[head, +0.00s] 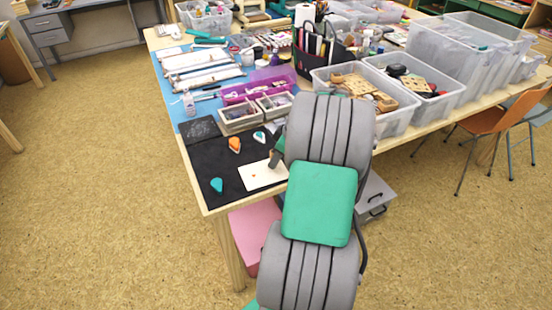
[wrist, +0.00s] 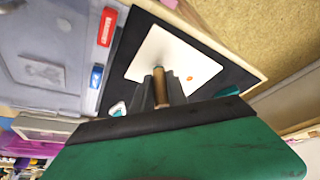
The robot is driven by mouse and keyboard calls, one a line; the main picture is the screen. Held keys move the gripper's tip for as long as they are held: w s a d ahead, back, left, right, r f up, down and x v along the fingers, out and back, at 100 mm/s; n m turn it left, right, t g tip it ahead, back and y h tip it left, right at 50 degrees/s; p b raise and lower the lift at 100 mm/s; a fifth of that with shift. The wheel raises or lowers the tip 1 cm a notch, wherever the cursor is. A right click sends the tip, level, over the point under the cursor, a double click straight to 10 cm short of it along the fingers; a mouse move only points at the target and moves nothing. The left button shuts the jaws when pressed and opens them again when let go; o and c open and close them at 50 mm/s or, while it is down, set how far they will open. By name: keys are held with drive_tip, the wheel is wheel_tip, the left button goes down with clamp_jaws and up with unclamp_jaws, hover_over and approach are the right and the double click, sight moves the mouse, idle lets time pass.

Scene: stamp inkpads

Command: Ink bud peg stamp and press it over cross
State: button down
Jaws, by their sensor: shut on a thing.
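My gripper (wrist: 160,90) is shut on a slim brown wooden peg stamp (wrist: 158,80), which shows between the fingers in the wrist view. The stamp points at a white card (wrist: 150,55) on a black mat; I cannot tell whether it touches. The card (head: 268,181) has a small orange-red mark (head: 254,175), too small to read. In the head view my gripper (head: 274,160) is over the card's upper right part, and the stamp is hidden or too small. An orange drop-shaped inkpad (head: 234,144), a teal one (head: 217,185) and a white-edged one (head: 259,137) lie on the mat.
The black mat (head: 210,160) covers the table's near left corner. Grey trays (head: 238,116) and a purple box (head: 258,85) stand behind it. Clear bins (head: 395,120) stand to the right. A dark square slab (head: 200,129) lies at the mat's back left.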

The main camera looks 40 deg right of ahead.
drive_tip(key=shift+f+b, duration=0.4)
drive_tip(key=shift+f, duration=0.2)
idle(0.8)
drive_tip(key=shift+r, duration=0.2)
drive_tip(key=shift+r+p, duration=0.4)
drive_tip(key=shift+r, duration=0.05)
drive_tip(key=shift+r+p, duration=1.9)
drive_tip(key=shift+r, duration=0.85)
